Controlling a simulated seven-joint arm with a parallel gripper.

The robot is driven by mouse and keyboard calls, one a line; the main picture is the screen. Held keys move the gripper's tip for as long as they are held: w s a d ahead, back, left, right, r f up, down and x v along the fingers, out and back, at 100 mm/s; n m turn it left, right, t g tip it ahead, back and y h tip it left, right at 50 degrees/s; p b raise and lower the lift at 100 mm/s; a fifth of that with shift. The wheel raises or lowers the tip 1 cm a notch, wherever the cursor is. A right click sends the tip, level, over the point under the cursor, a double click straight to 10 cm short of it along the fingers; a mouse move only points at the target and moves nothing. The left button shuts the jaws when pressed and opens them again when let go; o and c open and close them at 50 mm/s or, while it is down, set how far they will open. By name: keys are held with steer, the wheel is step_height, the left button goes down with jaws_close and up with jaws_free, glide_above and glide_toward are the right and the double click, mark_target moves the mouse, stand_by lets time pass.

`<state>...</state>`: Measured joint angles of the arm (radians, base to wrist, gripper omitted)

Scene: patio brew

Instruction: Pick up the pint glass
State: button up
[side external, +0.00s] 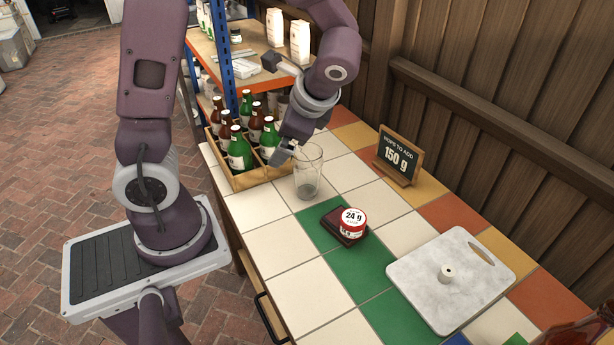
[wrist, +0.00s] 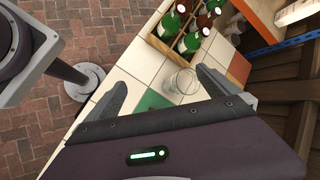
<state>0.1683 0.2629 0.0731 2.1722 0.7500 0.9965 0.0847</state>
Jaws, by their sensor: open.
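The pint glass (side external: 309,172) is clear, empty and upright on the tiled table, just right of the bottle crate. In the wrist view the glass (wrist: 183,82) shows beyond and between my two fingers, nearer the right one. My gripper (side external: 285,155) is at the glass's left side in the side view, close to its rim and beside the crate. In the wrist view my gripper (wrist: 160,90) has its fingers wide apart with nothing held. In the side view the arm hides part of the fingers, and I cannot tell whether one touches the glass.
A wooden crate (side external: 246,181) of green and brown bottles stands close to the left. A red-and-white tin marked 24 g (side external: 353,223) sits on a dark block. A chalkboard sign (side external: 397,157) and a marble board (side external: 451,280) stand further right. White tiles in front are clear.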

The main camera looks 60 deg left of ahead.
steer(key=w+a+f+m+y, duration=0.4)
steer(key=w+f+m, duration=0.2)
steer(key=f, duration=0.2)
steer(key=m+t+y, duration=0.2)
steer(key=m, duration=0.3)
glide_toward(302, 153)
steer(key=shift+a+f, duration=0.1)
steer(key=shift+a, duration=0.6)
steer(key=shift+m, duration=0.3)
steer(key=x, duration=0.7)
steer(key=shift+a+f, duration=0.1)
steer(key=shift+f, duration=0.2)
steer(key=c, duration=2.1)
